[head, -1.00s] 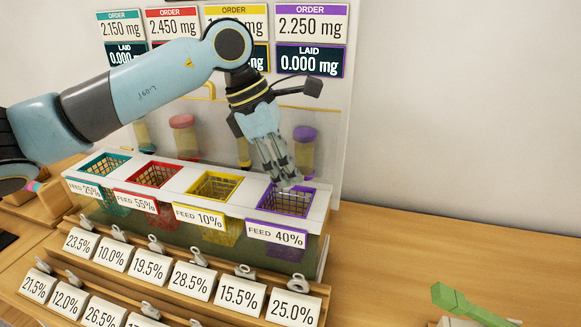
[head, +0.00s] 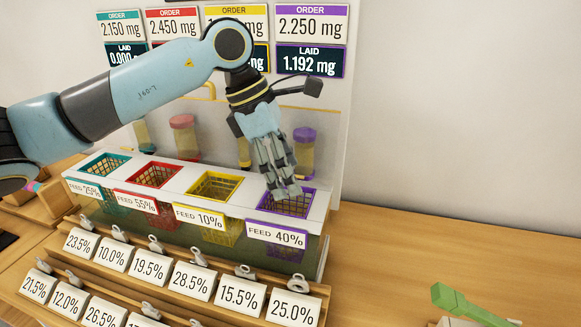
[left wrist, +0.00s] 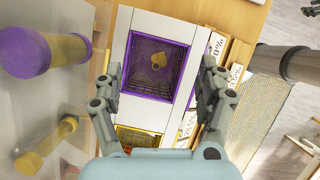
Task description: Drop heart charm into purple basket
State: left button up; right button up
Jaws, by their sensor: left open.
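The purple basket (head: 290,204) is the rightmost of the baskets set in the white-topped feed bar. It also shows in the left wrist view (left wrist: 135,65). My left gripper (head: 287,190) points down just over this basket, and its fingers (left wrist: 162,78) are spread apart with nothing between them. A small gold-tan piece (left wrist: 158,61), apparently the heart charm, lies inside the purple basket; its exact shape is too small to tell. In the head view my fingers hide much of the basket's inside.
Yellow (head: 216,186), red (head: 154,175) and teal (head: 106,164) baskets stand to the left. Clips with percentage tags fill the stepped rack in front. Lidded tubes and order signs are behind. A green object (head: 462,302) is at lower right; the wood table between is clear.

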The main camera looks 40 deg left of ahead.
pick_arm(q)
jog(key=shift+o, duration=1.1)
jog(key=v, duration=1.1)
jog(key=shift+w+r, duration=0.35)
jog(key=shift+r, duration=0.05)
jog(key=shift+d, duration=0.1)
